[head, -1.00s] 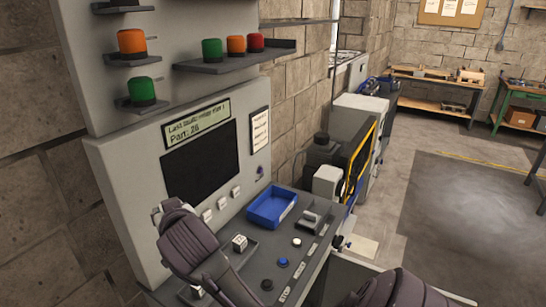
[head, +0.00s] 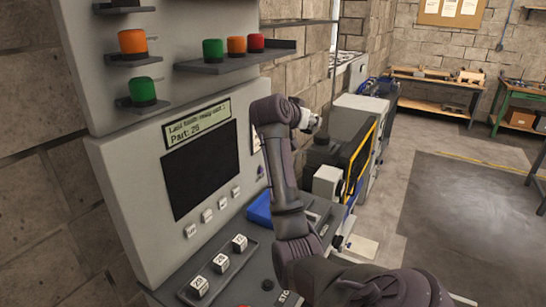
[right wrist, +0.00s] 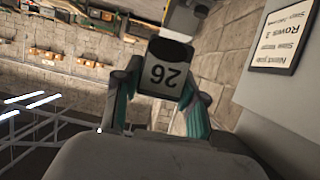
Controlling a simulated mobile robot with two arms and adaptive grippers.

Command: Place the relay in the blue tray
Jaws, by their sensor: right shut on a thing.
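My right gripper (head: 306,116) is raised above and behind the console, near the panel's right edge. In the right wrist view its teal fingers (right wrist: 157,108) are shut on a pale relay (right wrist: 163,80) with a dark end, labelled 26 upside down. In the head view I cannot clearly make out the relay. The blue tray (head: 258,209) lies on the console below the gripper, largely hidden behind my right arm. The screen (head: 197,122) reads "Part: 26". My left gripper is not in view.
Several white labelled blocks (head: 220,262) stand in a dark rack (head: 183,294) at the console's front left. The upright panel (head: 110,165) bounds the left side. Coloured lamps stand on shelves (head: 235,62) above. Machines (head: 360,115) stand behind at the right.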

